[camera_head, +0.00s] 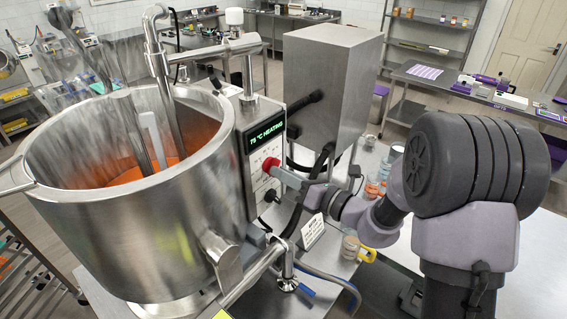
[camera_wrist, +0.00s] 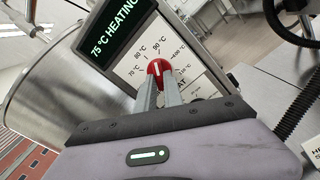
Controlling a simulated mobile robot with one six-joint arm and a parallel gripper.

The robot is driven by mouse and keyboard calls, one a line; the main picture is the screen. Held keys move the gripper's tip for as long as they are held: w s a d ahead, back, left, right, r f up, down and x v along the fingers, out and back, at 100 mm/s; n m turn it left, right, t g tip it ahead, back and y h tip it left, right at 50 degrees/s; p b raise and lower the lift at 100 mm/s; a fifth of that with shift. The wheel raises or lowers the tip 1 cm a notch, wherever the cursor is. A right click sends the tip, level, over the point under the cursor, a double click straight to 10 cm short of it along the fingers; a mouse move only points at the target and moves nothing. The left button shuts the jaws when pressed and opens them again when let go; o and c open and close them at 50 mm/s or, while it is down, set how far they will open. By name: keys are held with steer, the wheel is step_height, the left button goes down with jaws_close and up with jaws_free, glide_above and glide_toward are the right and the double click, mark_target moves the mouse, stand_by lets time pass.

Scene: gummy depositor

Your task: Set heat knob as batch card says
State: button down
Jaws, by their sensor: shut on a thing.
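The red heat knob (camera_head: 270,165) sits on the control panel of the kettle (camera_head: 150,235). My gripper (camera_head: 280,171) reaches it from the right and is shut on it. In the wrist view both fingers of my gripper (camera_wrist: 159,86) hold the red knob (camera_wrist: 156,67). Its white mark points roughly upward, among labels of 70, 80, 90 and apparently 100 °C; I cannot tell the exact setting. The display (camera_wrist: 112,27) reads 75 °C HEATING. A white card (camera_head: 312,231), perhaps the batch card, stands below my wrist; its text is unreadable. Its edge shows in the wrist view (camera_wrist: 313,152).
The kettle holds orange liquid (camera_head: 150,172) around a stirrer. A steel box (camera_head: 325,95) stands behind the panel. Small jars (camera_head: 373,187) stand on the table by my arm, with another jar (camera_head: 350,243) near the card. Cables hang beside the panel.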

steer(key=m+p, duration=1.1)
steer(key=shift+s+r, duration=0.1)
steer(key=shift+r, duration=0.15)
steer(key=shift+f, duration=0.1)
stand_by(0.4)
steer(key=c, duration=1.5)
jaws_free()
steer(key=shift+o, duration=0.2)
steer(key=b+v, duration=0.2)
steer(key=v, duration=1.5)
